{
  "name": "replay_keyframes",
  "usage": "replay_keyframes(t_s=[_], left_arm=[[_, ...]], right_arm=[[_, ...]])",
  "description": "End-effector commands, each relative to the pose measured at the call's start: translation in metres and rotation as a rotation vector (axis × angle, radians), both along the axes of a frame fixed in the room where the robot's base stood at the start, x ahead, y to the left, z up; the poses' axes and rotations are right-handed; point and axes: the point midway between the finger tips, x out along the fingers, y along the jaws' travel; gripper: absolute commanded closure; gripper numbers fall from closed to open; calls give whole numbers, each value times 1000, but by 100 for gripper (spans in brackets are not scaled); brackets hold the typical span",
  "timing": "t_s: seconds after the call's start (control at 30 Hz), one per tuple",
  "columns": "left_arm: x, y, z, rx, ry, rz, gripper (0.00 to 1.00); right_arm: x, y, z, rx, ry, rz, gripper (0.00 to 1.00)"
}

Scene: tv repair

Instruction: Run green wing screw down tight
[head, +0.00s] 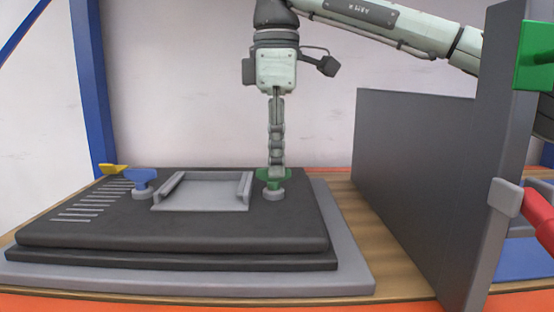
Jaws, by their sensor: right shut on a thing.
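The green wing screw (266,178) stands upright on a small grey round base near the right back of the black TV panel (170,237). My right gripper (276,173) points straight down and is shut on the green wing screw, partly covering its wings. A blue wing screw (141,180) stands to the left on a similar grey base. A yellow wing piece (112,169) shows at the panel's back left corner, mostly hidden. My left gripper is not in view.
A grey bracket (200,197) lies on the panel between the blue and green screws. The panel rests on a grey mat (345,250) on a wooden table (395,275). A tall dark grey partition (415,170) stands close on the right, with a green block (534,57) beyond.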

Motion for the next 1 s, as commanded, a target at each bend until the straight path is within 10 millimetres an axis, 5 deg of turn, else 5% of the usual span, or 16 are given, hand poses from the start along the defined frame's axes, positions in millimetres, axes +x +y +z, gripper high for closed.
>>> replay_keyframes(t_s=[0.33, 0.5, 1.0], left_arm=[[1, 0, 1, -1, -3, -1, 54], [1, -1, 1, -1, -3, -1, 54], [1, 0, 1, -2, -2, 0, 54]], right_arm=[[2, 1, 5, 10, -11, -6, 100], [1, 1, 3, 7, -8, -4, 74], [0, 0, 1, 1, -1, 5, 73]])
